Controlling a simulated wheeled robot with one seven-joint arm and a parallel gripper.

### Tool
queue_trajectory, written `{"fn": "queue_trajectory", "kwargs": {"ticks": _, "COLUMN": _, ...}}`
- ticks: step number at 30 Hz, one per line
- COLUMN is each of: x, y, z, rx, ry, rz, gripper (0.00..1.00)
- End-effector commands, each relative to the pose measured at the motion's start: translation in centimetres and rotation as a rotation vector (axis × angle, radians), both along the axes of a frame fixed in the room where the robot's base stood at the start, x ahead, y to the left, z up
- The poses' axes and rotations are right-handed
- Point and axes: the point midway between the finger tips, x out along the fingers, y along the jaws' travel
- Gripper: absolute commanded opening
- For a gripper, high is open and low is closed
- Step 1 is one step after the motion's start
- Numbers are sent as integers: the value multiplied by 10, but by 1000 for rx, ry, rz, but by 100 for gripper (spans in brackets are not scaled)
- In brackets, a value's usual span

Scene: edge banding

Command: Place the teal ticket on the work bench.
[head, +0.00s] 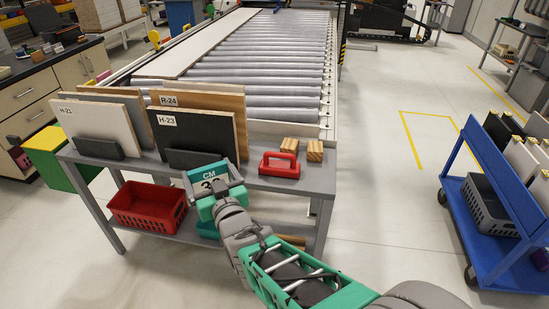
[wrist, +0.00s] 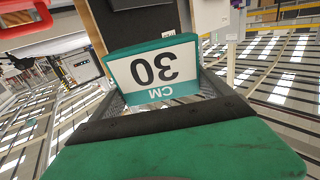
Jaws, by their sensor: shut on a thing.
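The teal ticket (head: 209,176) has a white face marked CM 30 and is between my gripper's jaws. A second bench with drawers and a dark top (head: 62,58) stands at the far left. I cannot tell which one is the work bench.
Labelled panels, including H-21 (head: 95,125) and H-23 (head: 195,133), stand in holders on the grey table. A red-handled tool (head: 280,164) and wooden blocks (head: 289,145) are at its right. A red basket (head: 147,206) is on the lower shelf. A blue cart (head: 485,205) stands right.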

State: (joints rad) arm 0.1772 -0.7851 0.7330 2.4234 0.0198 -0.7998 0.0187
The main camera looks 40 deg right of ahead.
Motion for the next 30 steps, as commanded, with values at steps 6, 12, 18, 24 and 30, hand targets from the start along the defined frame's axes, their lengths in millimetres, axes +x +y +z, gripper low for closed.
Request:
{"fn": "queue_trajectory", "kwargs": {"ticks": 6, "x": -11, "y": -132, "z": -34, "rx": 1, "ry": -4, "rz": -272, "gripper": 46}}
{"fn": "queue_trajectory", "kwargs": {"ticks": 12, "x": -58, "y": -245, "z": -44, "rx": -2, "ry": -4, "rz": -507, "gripper": 46}}
{"fn": "queue_trajectory", "kwargs": {"ticks": 18, "x": -103, "y": -307, "z": -42, "rx": -5, "ry": 0, "rz": -648, "gripper": 46}}
{"fn": "queue_trajectory", "kwargs": {"ticks": 24, "x": -98, "y": -332, "z": -49, "rx": -1, "ry": 5, "rz": -673, "gripper": 46}}
{"fn": "queue_trajectory", "kwargs": {"ticks": 30, "x": -58, "y": -373, "z": -76, "rx": -1, "ry": 6, "rz": -672, "gripper": 46}}
